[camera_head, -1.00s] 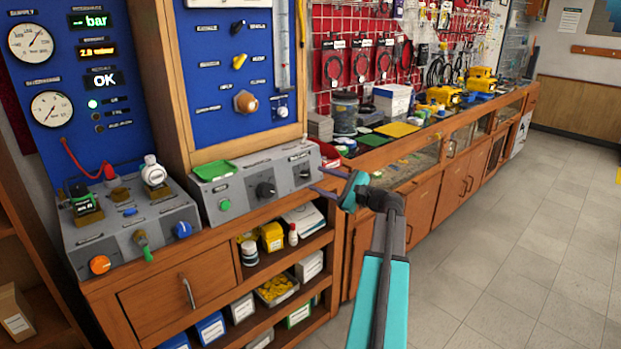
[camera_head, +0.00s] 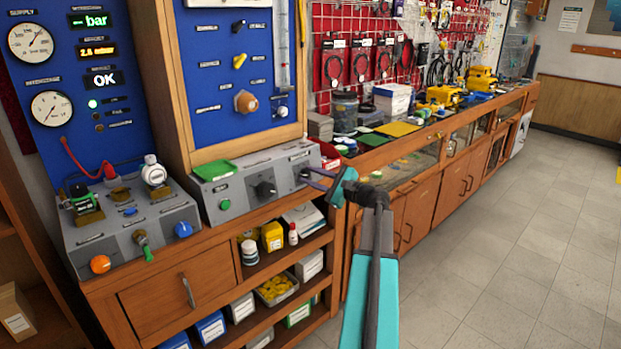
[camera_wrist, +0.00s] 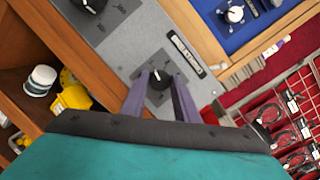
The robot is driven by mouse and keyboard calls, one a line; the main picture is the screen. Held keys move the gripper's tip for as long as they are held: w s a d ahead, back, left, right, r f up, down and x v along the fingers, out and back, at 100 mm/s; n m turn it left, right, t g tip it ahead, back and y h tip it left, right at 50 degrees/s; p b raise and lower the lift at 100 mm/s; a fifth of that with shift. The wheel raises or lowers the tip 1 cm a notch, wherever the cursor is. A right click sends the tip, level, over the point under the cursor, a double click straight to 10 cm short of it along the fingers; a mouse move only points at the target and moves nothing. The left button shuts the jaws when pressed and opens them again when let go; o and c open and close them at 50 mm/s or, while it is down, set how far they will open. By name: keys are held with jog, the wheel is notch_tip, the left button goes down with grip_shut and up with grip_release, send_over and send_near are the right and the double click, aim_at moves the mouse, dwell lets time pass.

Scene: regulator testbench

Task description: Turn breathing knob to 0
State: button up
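A small black knob with a white pointer mark (camera_wrist: 159,79) sits on a grey sloped control box (camera_head: 240,201); its label is too small to read surely. In the wrist view my gripper (camera_wrist: 161,76) has its two purple fingers on either side of this knob, apart, with gaps visible between the fingers and the knob. In the head view my gripper (camera_head: 308,179) reaches the right end of the box, and its fingers partly hide the knob. A larger black knob (camera_head: 265,189) sits left of it on the same box and shows at the wrist view's top edge (camera_wrist: 90,3).
A green button (camera_head: 224,204) and a green tray (camera_head: 214,170) are on the box's left part. Another grey box (camera_head: 135,226) with orange and blue knobs stands farther left. A blue panel (camera_head: 225,75) rises behind. Shelves with bottles and bins lie below.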

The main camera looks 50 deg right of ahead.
jog(key=shift+a, duration=0.15)
jog(key=shift+n, duration=0.4)
jog(key=n+b, duration=0.1)
jog(key=n, duration=0.2)
jog(key=n+g+y+b, duration=0.1)
jog(key=shift+d+n+b, duration=0.25)
jog(key=shift+n+b, duration=0.05)
jog(key=shift+b, duration=0.05)
jog(key=n+b, duration=0.1)
jog(key=n, duration=0.1)
jog(key=n+g, duration=0.1)
jog(key=n, duration=0.2)
jog(key=shift+r+g+b, duration=0.2)
jog(key=shift+g+b, duration=0.1)
jog(key=shift+b, duration=0.1)
jog(key=o, duration=1.1)
jog(key=shift+c, duration=0.2)
